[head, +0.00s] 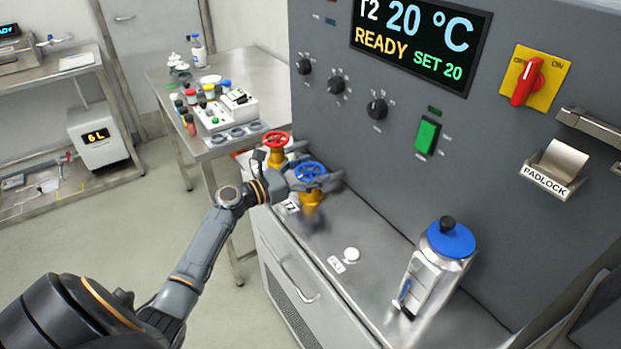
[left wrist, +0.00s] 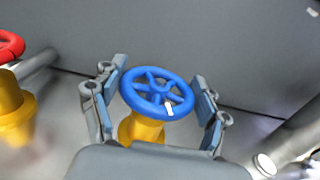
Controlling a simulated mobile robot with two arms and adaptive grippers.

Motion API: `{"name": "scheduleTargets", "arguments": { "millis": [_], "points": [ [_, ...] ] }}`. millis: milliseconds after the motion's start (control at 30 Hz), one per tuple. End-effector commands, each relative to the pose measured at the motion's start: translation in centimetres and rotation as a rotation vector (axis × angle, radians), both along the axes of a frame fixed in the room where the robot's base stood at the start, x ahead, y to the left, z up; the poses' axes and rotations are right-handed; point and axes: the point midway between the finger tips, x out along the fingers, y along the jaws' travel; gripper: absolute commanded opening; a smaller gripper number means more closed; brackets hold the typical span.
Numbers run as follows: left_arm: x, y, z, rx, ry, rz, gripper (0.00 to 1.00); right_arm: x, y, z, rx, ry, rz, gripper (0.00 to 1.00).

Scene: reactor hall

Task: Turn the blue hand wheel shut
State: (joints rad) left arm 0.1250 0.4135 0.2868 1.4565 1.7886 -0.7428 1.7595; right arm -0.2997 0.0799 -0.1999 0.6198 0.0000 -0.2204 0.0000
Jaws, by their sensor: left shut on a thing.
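The blue hand wheel (head: 311,170) sits on a yellow valve body (head: 311,197) on the metal ledge in front of the grey panel. It also shows in the left wrist view (left wrist: 157,92), with a small white mark on its rim at the lower right. My left gripper (head: 308,182) reaches in from the left at the wheel. In the left wrist view its two fingers (left wrist: 160,86) stand on either side of the wheel, shut on its rim. My right gripper is not in view.
A red hand wheel (head: 275,140) on a yellow valve stands close to the left of the blue one. A metal bottle with a blue top (head: 451,239) stands on the ledge at the right. Side table (head: 262,85) behind holds small items.

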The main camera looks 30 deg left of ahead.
Motion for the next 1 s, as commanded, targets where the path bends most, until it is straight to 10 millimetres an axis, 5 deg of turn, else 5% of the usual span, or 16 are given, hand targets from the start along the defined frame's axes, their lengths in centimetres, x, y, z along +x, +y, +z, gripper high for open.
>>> {"name": "scheduleTargets", "arguments": {
  "millis": [733, 767, 800, 867, 1000],
  "points": [
    [-0.02, -0.07, 0.03, -0.001, 0.0, -0.087, 0.42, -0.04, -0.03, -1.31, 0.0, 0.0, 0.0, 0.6],
    [-0.02, -0.08, 0.03, -0.001, 0.0, -0.087, 0.76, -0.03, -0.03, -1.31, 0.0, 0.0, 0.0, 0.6],
    [-0.03, -0.06, 0.03, -0.001, 0.0, -0.087, 0.84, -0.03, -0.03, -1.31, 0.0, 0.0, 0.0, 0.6],
    [-0.03, -0.06, 0.03, -0.001, 0.0, -0.087, 0.96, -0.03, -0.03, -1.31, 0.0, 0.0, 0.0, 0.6],
    [-0.03, -0.05, 0.03, -0.001, 0.0, -0.086, 0.98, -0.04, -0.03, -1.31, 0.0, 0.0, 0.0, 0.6]
  ]
}}
